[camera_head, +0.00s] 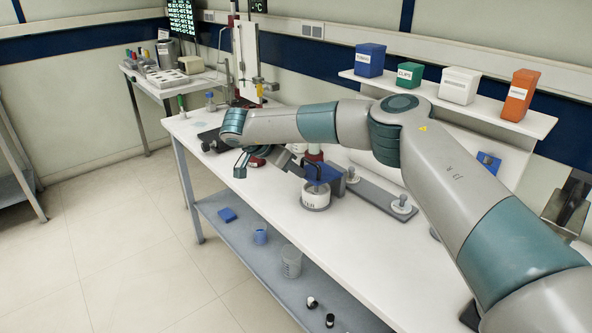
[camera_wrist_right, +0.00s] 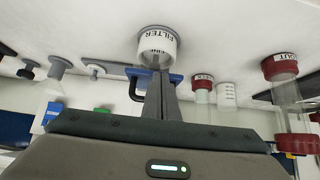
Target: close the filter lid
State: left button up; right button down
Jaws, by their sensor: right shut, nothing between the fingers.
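The filter (camera_head: 316,199) is a short white labelled cylinder on the bench in the head view, and its label reads FILTER in the wrist view (camera_wrist_right: 157,44). A blue part (camera_head: 318,173) that looks like its lid sits just above it, with a blue bar and loop (camera_wrist_right: 138,88) in the wrist view. How far the lid is open, I cannot tell. My right gripper (camera_wrist_right: 160,77) is shut and empty, its fingertips close to the blue part and partly covering it. Whether they touch is unclear. In the head view my right arm reaches over the bench, and its gripper (camera_head: 300,172) is partly hidden. My left gripper is not in view.
Red-capped labelled columns (camera_wrist_right: 281,68) stand beside the filter. A grey strip with white knobs (camera_head: 402,205) lies to its right in the head view. A shelf (camera_head: 450,103) with coloured bins is behind. The bench front (camera_head: 262,203) is clear.

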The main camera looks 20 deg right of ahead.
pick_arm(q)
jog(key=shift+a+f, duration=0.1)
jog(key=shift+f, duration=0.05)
pick_arm(e)
jog(key=shift+w+d+f, duration=0.1)
jog(key=shift+d+f, duration=0.05)
jog(key=shift+d, duration=0.2)
jog(key=shift+w+d, duration=0.1)
jog(key=shift+d, duration=0.2)
jog(key=shift+d+f, duration=0.25)
jog(key=shift+d, duration=0.15)
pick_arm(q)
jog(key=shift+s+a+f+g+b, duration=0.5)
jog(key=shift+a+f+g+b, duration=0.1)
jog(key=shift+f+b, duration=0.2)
pick_arm(e)
jog(key=s+a, duration=0.3)
jog(key=a, duration=0.8)
jog(key=shift+s, duration=0.35)
